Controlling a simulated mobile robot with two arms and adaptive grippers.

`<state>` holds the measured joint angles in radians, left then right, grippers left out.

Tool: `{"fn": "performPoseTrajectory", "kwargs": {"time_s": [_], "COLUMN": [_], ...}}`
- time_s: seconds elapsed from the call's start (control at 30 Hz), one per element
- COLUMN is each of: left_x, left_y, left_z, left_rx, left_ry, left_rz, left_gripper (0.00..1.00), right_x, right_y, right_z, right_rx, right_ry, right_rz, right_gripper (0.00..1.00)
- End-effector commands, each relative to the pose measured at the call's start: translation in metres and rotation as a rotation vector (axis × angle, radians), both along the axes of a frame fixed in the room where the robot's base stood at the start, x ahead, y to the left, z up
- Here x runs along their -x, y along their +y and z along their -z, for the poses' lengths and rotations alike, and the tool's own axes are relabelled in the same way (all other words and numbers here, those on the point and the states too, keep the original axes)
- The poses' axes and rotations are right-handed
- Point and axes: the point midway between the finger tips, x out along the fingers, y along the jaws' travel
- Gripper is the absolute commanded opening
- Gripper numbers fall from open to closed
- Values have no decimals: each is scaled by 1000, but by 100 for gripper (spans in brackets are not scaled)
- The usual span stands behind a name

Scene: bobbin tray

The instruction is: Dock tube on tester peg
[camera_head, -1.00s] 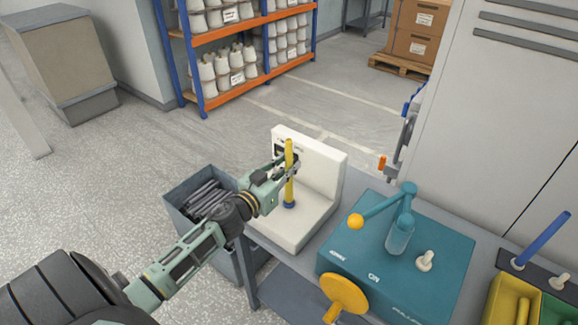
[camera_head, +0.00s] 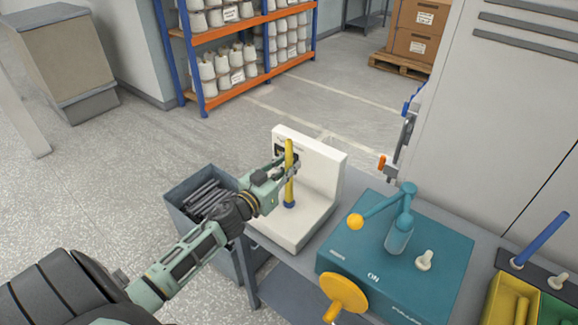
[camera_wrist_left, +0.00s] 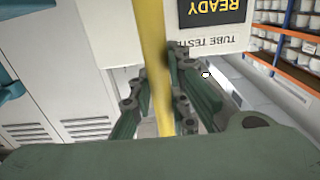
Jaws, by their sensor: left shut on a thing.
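My right gripper is not in view.
A teal machine (camera_head: 395,255) with a yellow-knobbed lever and a yellow wheel stands right of the tester. A blue tube (camera_head: 543,238) stands at the far right near yellow and green bins. A grey bin of dark tubes (camera_head: 180,196) is at the left.

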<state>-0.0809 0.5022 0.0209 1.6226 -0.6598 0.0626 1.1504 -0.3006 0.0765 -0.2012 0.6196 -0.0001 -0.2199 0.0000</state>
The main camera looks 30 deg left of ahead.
Motion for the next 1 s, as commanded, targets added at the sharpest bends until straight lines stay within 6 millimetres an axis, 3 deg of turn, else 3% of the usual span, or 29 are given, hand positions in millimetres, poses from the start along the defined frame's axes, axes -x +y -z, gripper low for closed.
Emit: {"fn": "performPoseTrajectory", "kwargs": {"time_s": [0.67, 0.7, 0.77, 1.0], "left_x": [0, 0, 0, 0], "left_y": [0, 0, 0, 0], "left_z": [11, 11, 10, 10], "left_rx": [1, 1, 1, 0], "left_ry": [0, -1, -1, 0], "left_rz": [0, 0, 0, 0], "left_gripper": [0, 16, 22, 24], "right_x": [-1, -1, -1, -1], "right_y": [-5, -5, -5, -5], "right_z": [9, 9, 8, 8], "right_rx": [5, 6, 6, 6], "right_ry": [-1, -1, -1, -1], "right_rz": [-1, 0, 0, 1], "right_gripper": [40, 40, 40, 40]}}
